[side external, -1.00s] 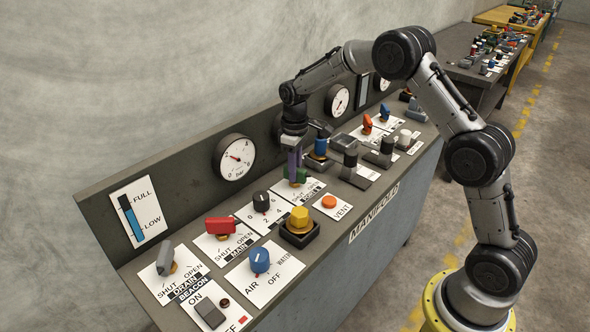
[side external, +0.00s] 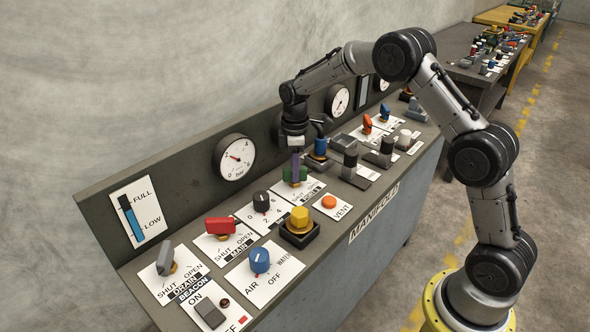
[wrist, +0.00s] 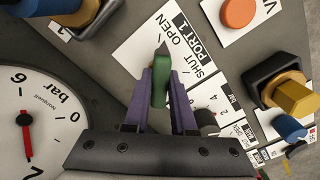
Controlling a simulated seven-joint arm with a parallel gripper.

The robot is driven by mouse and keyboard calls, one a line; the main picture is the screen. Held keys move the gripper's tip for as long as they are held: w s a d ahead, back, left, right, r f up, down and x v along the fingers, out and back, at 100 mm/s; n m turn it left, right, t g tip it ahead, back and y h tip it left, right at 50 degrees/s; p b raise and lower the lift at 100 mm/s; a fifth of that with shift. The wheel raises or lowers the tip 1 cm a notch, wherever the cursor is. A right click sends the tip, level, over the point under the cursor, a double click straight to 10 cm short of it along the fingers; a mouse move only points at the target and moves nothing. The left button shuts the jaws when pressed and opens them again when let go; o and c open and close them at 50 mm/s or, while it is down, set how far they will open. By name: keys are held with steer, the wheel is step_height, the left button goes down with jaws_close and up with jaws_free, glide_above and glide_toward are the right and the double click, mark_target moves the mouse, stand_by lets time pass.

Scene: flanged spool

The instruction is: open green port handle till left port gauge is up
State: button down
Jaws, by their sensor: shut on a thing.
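The green port handle (side external: 295,174) stands on the PORT 1 plate (side external: 312,188), behind the black knob. My gripper (side external: 295,165) points down from above with its purple fingers on the handle. In the wrist view the green handle (wrist: 160,88) sits between the two purple fingers (wrist: 161,95), which are shut on it. Its tip lies beside the SHUT and OPEN lettering; its exact setting is hard to tell. The left gauge (side external: 234,156) has a red needle pointing to the upper left in the side view. A gauge face with a red needle (wrist: 26,140) also shows in the wrist view.
Close around are the black knob (side external: 261,201), red MAIN handle (side external: 220,225), yellow knob (side external: 299,220) in a dark surround, orange VENT button (side external: 329,202) and blue-topped knob (side external: 320,147). The back panel rises close behind my gripper.

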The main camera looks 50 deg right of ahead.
steer(key=shift+r, duration=0.1)
steer(key=c, duration=0.7)
jaws_free()
steer(key=shift+c, duration=0.2)
step_height(320, 180, up, 14)
steer(key=shift+a, duration=0.1)
